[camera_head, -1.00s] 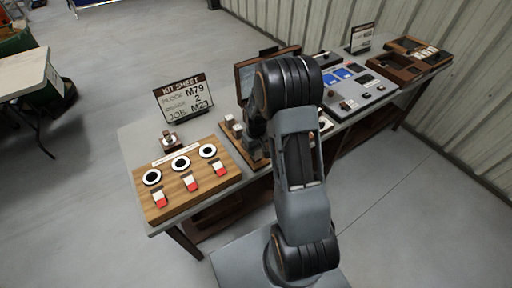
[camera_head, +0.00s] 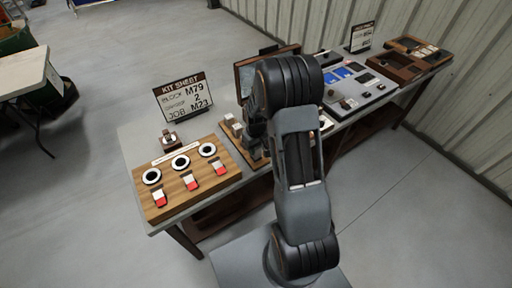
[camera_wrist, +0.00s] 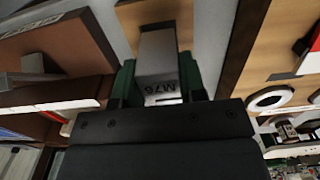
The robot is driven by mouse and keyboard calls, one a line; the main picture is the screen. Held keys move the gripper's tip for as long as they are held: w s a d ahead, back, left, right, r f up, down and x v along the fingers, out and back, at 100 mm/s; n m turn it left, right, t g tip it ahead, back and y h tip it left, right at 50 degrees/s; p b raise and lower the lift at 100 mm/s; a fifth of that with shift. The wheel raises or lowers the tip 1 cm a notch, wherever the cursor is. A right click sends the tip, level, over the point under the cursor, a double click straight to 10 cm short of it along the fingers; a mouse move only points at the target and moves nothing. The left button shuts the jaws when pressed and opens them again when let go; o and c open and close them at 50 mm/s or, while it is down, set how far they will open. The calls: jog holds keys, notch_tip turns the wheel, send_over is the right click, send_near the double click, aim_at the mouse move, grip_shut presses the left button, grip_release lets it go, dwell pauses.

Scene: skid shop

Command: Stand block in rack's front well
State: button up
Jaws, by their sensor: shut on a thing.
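In the wrist view, my gripper (camera_wrist: 160,88) is shut on a pale metal block (camera_wrist: 158,55) between its green fingertips. Dark lettering near the block's lower end looks like M76 or M79. Part of a wooden surface (camera_wrist: 127,22) shows beyond the block. In the head view, a wooden base with small pale blocks, perhaps the rack (camera_head: 258,163), is largely hidden behind my arm. My gripper is mostly hidden there too. I cannot make out the front well or whether the block touches anything.
A wooden panel (camera_head: 160,207) with white rings and red-white switches is to the left. The kit sheet sign (camera_head: 183,97) stands behind it, reading block M79. A grey panel (camera_head: 375,95) and dark wooden trays (camera_head: 396,68) lie to the right along the bench.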

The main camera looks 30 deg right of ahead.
jog(key=shift+f+b, duration=0.95)
jog(key=shift+b, duration=0.05)
dwell(1.7)
jog(key=o, duration=1.5)
jog(key=shift+r+p, duration=3.1)
jog(key=shift+r, duration=1.45)
